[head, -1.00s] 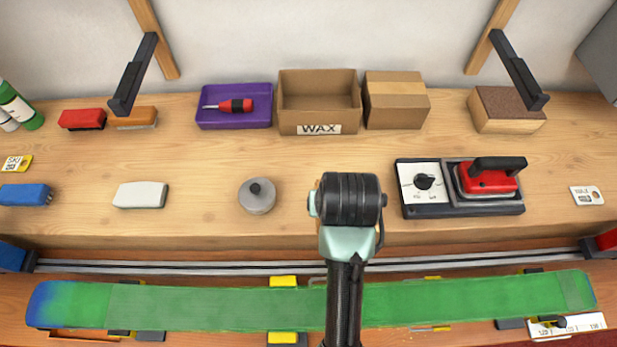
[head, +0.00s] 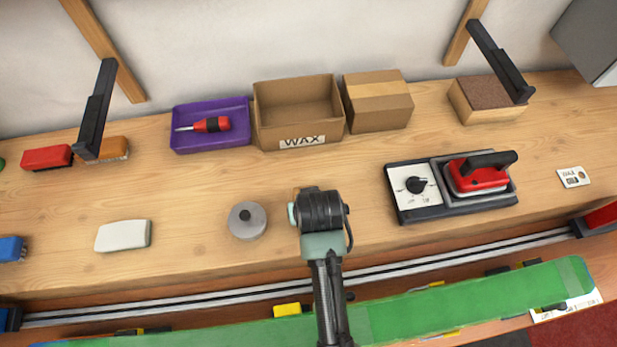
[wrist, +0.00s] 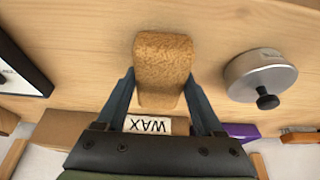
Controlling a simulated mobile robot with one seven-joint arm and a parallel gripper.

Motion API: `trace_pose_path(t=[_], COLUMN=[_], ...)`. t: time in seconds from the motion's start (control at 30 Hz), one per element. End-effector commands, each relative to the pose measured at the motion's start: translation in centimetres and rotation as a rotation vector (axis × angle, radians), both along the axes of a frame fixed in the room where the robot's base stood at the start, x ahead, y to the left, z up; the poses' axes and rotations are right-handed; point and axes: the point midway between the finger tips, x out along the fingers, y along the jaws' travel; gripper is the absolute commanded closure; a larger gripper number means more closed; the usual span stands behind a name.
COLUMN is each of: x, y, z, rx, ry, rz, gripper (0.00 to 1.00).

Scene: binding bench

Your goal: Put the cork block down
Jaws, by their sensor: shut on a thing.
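The cork block (wrist: 163,62), tan and grainy with rounded edges, shows in the wrist view between my two fingers. My gripper (wrist: 161,82) is shut on it, with one finger on each side. The pale wooden bench top (wrist: 215,30) lies beyond the block; I cannot tell if the block touches it.
A round grey weight with a knob (head: 247,220) stands left of my wrist, and a red iron on its station (head: 452,186) stands right. An open WAX carton (head: 299,112) and purple tray (head: 210,125) are behind. Bare bench lies between my wrist and the carton.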

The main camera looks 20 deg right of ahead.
Motion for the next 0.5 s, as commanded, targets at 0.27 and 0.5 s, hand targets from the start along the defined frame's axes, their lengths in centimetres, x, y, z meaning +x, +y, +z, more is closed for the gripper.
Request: trace_pose_path(t=[0.27,0.5], x=[0.0,0.0], y=[0.0,0.0], z=[-1.3,-1.8], rx=[0.000,0.000], ry=[-0.001,-0.001], rz=[0.000,0.000], gripper=[0.75,0.75])
